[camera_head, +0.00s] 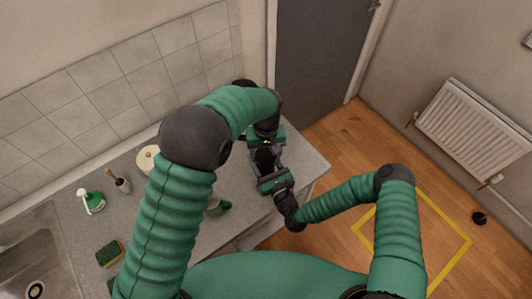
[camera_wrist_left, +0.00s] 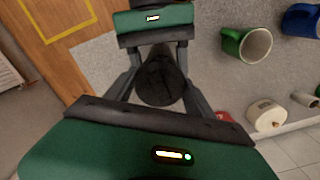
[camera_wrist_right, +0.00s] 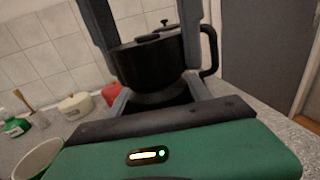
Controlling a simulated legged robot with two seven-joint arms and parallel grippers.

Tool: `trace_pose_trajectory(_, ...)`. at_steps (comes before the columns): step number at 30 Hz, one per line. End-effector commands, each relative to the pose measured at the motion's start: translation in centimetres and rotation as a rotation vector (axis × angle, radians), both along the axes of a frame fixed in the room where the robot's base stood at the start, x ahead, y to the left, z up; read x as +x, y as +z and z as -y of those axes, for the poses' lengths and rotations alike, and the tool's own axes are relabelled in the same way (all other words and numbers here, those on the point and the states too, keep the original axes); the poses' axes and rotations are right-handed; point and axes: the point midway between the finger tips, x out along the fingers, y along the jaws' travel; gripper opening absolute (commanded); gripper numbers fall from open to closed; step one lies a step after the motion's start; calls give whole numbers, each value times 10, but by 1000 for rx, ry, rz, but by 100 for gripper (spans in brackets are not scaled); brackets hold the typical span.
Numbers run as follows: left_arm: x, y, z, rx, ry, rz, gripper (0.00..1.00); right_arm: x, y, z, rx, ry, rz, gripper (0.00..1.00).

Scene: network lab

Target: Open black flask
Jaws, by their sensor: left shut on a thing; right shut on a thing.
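The black flask (camera_head: 263,157) is upright above the grey counter's right end, between my two grippers and mostly hidden by them in the head view. My left gripper (camera_head: 264,147) comes from above and is shut on its upper part. In the left wrist view the dark round flask top (camera_wrist_left: 160,82) lies between the fingers. My right gripper (camera_head: 264,167) comes from the near right side and is shut on its lower part. In the right wrist view the flask (camera_wrist_right: 148,65) stands between the fingers, with left fingers beside its upper part. I cannot tell whether the lid has turned.
A green mug (camera_wrist_left: 247,46) and a blue mug (camera_wrist_left: 302,20) are on the counter. A cream lidded pot (camera_wrist_right: 76,106), a spray bottle (camera_head: 91,202), a sponge (camera_head: 109,253) and a sink (camera_head: 40,255) lie left. A black pot stands behind, partly hidden.

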Motion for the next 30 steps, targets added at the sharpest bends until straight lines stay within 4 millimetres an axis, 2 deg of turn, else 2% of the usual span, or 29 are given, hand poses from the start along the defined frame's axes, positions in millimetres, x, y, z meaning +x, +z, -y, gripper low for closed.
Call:
trace_pose_trajectory(1,2,4,5,-10,-3,8,13,-2,0,-4,0,10,-2,0)
trace_pose_trajectory(18,1,23,6,-11,-5,6,13,-2,0,-3,-1,10,-2,0)
trace_pose_trajectory(30,1,28,6,-11,-5,6,13,-2,0,-3,-1,9,-2,0)
